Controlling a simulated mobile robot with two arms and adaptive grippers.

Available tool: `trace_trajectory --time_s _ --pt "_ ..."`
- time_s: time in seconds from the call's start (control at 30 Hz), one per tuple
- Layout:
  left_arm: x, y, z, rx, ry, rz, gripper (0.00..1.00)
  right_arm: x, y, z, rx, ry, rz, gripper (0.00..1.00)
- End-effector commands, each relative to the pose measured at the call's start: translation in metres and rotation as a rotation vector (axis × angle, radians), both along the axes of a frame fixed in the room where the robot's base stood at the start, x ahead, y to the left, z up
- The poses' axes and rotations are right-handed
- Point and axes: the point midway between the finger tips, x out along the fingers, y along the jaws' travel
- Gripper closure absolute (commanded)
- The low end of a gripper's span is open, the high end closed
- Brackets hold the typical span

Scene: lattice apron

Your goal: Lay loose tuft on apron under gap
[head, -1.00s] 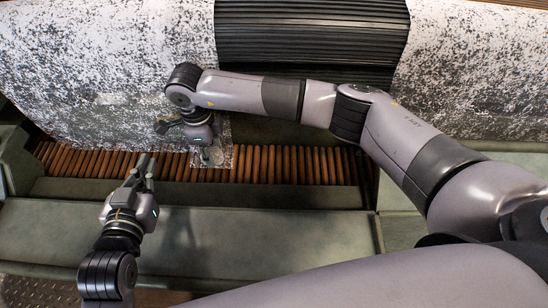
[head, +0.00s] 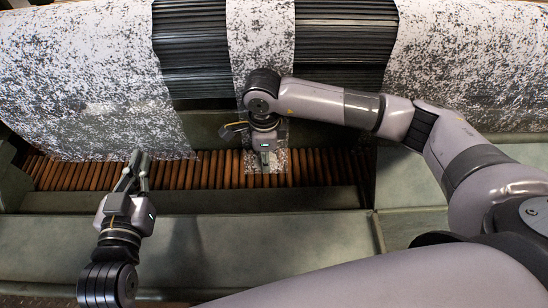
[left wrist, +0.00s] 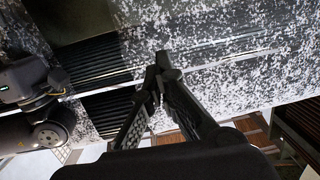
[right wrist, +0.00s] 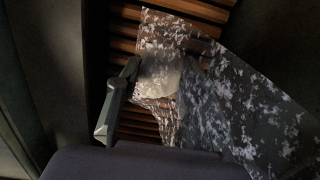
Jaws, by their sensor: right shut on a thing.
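The loose tuft (head: 262,40) is a white and dark speckled strip. It runs down between two parts of the black ribbed gap (head: 340,45), and its lower end shows in front of the brown slatted apron (head: 200,172). My right gripper (head: 265,160) is shut on that lower end. In the right wrist view the thin tuft (right wrist: 240,110) spreads from the fingers over the slats (right wrist: 190,12); I cannot tell whether it touches them. My left gripper (head: 139,160) is shut and empty near the slats on the left. Its fingertips meet in the left wrist view (left wrist: 162,65).
Speckled sheets hang left (head: 80,80) and right (head: 470,60) of the gap. A green-grey ledge (head: 250,250) runs along the front of the apron. My right arm crosses the right half of the head view.

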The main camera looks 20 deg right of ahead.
Motion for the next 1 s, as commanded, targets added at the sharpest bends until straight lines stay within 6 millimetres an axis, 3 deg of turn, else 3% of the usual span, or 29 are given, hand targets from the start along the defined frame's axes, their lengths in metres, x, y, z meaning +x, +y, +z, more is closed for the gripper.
trace_trajectory --time_s 0.1,0.3,0.8,0.83,1.0 --pt "0.003 -0.003 0.009 -0.013 -0.051 -0.005 1.0 -0.007 -0.025 -0.001 -0.003 0.001 -0.005 0.8" --pt "0.006 -0.007 0.032 -0.043 -0.169 -0.012 1.0 -0.006 -0.02 -0.015 -0.001 0.001 -0.001 0.8" --pt "0.006 -0.008 0.04 -0.053 -0.21 -0.015 1.0 -0.005 -0.02 -0.017 0.0 0.0 -0.001 0.8" --pt "0.006 -0.008 0.041 -0.055 -0.216 -0.014 1.0 -0.005 -0.02 -0.017 0.0 0.0 -0.001 0.65" --pt "0.006 -0.008 0.042 -0.055 -0.216 -0.014 1.0 -0.006 -0.02 -0.017 0.0 0.0 -0.001 0.53"
